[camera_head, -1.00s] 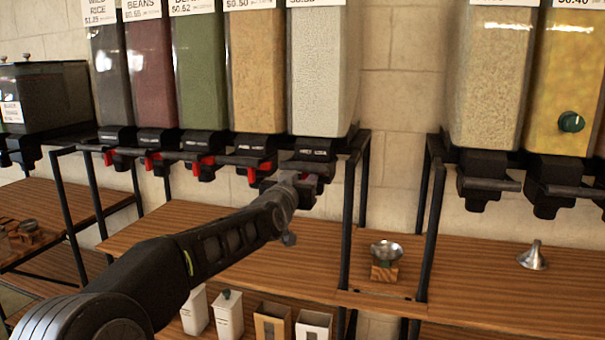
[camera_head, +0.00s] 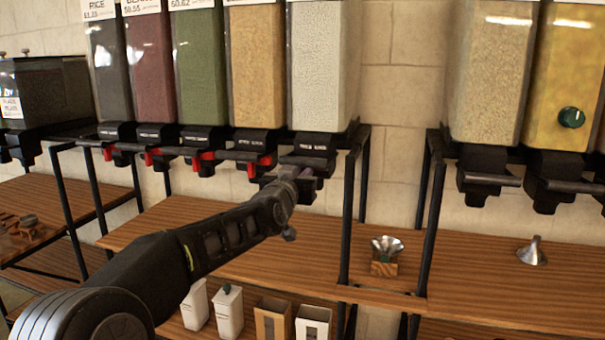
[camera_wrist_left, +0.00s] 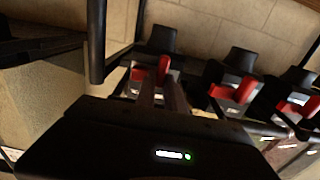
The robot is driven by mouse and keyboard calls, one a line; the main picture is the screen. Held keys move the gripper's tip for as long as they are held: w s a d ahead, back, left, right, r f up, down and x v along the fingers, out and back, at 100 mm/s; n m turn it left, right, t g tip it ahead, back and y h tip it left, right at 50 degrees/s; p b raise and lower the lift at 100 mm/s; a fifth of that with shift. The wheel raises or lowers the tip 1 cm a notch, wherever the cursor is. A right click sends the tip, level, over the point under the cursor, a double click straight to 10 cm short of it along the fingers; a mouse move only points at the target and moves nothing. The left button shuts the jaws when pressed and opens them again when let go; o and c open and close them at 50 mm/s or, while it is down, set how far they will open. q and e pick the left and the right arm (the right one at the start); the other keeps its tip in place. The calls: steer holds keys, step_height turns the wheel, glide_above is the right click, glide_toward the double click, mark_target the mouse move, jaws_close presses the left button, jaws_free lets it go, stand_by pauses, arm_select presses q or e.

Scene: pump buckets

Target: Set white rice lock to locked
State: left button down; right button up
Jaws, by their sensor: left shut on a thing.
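The white rice dispenser (camera_head: 318,70) is the tall clear bin of white grains at the right end of the left rack. Its black spout (camera_head: 312,150) sits beneath it. My left gripper (camera_head: 288,180) is at that spout, and in the head view it covers the lock. In the left wrist view the fingers (camera_wrist_left: 157,97) reach up to a red lock lever (camera_wrist_left: 150,72) on a black spout and are shut on it. The lever's exact angle is hard to tell. My right gripper is not in view.
Other dispensers with red levers (camera_head: 205,157) stand close on the left. A black rack post (camera_head: 348,215) is just right of the gripper. A metal funnel on a wooden block (camera_head: 385,255) stands on the wooden shelf (camera_head: 250,255). White and wooden containers (camera_head: 228,310) are below.

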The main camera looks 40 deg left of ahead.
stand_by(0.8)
